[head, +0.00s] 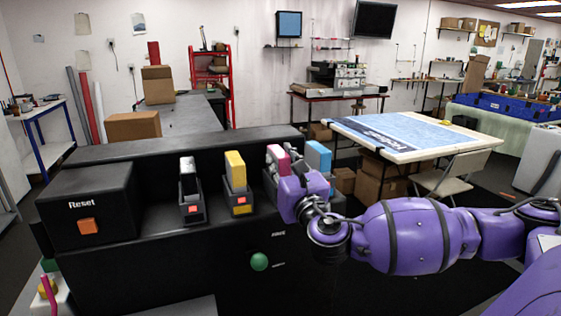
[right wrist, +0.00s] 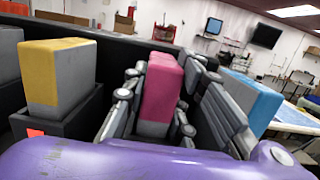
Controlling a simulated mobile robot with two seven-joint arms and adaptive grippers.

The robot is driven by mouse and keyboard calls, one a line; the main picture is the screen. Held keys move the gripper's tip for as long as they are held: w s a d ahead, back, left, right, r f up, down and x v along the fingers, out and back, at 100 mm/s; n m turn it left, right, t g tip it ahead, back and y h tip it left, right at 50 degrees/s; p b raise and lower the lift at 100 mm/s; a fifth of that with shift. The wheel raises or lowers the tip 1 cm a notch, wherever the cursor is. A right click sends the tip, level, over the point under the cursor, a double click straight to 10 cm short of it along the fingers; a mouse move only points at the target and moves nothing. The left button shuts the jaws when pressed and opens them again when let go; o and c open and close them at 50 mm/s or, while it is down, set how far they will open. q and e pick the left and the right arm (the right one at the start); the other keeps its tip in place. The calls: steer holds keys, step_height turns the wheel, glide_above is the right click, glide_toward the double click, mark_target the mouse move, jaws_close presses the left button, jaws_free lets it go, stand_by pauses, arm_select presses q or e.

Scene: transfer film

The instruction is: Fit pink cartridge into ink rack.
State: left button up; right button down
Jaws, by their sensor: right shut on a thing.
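The pink cartridge (head: 277,158) is upright between the yellow cartridge (head: 235,170) and the blue cartridge (head: 318,157) at the ink rack (head: 158,215). In the right wrist view the pink cartridge (right wrist: 161,85) has a pink top and grey lower body. My right gripper (right wrist: 163,100) is shut on it, with a finger on each side. In the head view my right gripper (head: 285,180) partly covers it. The cartridge's lower end is hidden, so I cannot tell how deep it sits in its slot. My left gripper is not in view.
A black-and-white cartridge (head: 188,178) and the yellow one stand in dark holders with red lights. The blue one stands close to the right of my gripper. The rack has an orange Reset button (head: 87,226) and a green knob (head: 259,262). A table (head: 440,151) stands behind.

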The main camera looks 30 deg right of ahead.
steer(key=shift+f, duration=0.15)
steer(key=c, duration=1.4)
jaws_free()
steer(key=shift+a, duration=0.1)
steer(key=shift+f, duration=0.1)
steer(key=shift+s+f, duration=0.1)
steer(key=shift+f, duration=0.05)
